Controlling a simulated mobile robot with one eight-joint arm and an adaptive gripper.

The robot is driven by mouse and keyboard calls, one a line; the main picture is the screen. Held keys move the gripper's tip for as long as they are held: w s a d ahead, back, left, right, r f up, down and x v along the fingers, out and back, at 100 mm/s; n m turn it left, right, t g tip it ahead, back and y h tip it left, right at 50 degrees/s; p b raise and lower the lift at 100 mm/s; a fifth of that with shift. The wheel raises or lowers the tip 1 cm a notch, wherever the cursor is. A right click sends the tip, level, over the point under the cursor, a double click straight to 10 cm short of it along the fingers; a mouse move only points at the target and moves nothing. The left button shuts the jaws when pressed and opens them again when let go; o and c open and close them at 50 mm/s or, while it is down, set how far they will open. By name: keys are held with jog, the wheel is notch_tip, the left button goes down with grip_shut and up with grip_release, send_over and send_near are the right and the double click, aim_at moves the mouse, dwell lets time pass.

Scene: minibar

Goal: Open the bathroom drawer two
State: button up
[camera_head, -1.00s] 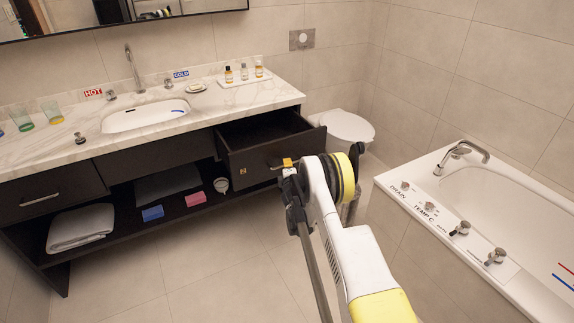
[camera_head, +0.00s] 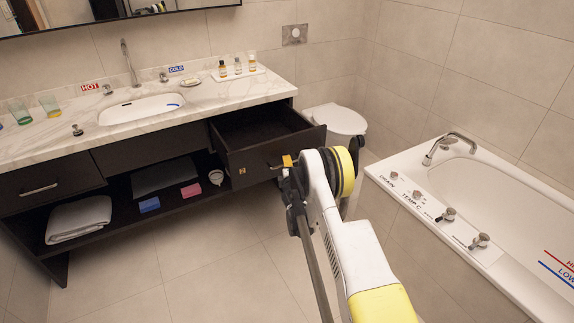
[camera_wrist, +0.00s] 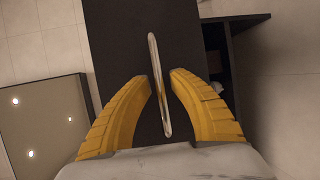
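The right drawer (camera_head: 262,160) of the dark vanity is pulled well out, and its empty-looking inside shows in the head view. Its dark front (camera_wrist: 124,60) fills the middle of the wrist view. A slim metal handle (camera_wrist: 157,75) runs up the front there. My gripper (camera_wrist: 160,76) has its two yellow fingers on either side of the handle, with narrow gaps, so it looks open around the bar. In the head view my gripper (camera_head: 287,162) is at the drawer front, partly hidden by my wrist.
A white toilet (camera_head: 335,120) stands behind the drawer's right side. A bathtub (camera_head: 440,215) lies to the right. The left drawer (camera_head: 45,184) is shut. A folded towel (camera_head: 78,218) lies on the shelf below. Tiled floor in front is clear.

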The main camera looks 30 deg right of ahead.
dwell(0.3)
jog(key=v, duration=0.7)
jog(key=shift+s, duration=0.2)
jog(key=a+r+m+g+y, duration=0.15)
jog(key=a+r+m, duration=0.25)
jog(key=r, duration=1.1)
jog(key=s+a+r+m+g, duration=0.35)
jog(key=s+a+r, duration=0.35)
jog(key=s+r, duration=0.35)
jog(key=s+a+m+g+y, duration=0.1)
jog(key=s+a, duration=0.5)
jog(key=s, duration=0.9)
jog(key=s+a+m+g+y, duration=0.2)
jog(key=s+a+m, duration=0.3)
jog(key=s, duration=1.1)
jog(key=shift+s+a+r+m+y, duration=0.25)
jog(key=shift+a+r+m+y, duration=0.15)
jog(key=shift+m+y, duration=0.2)
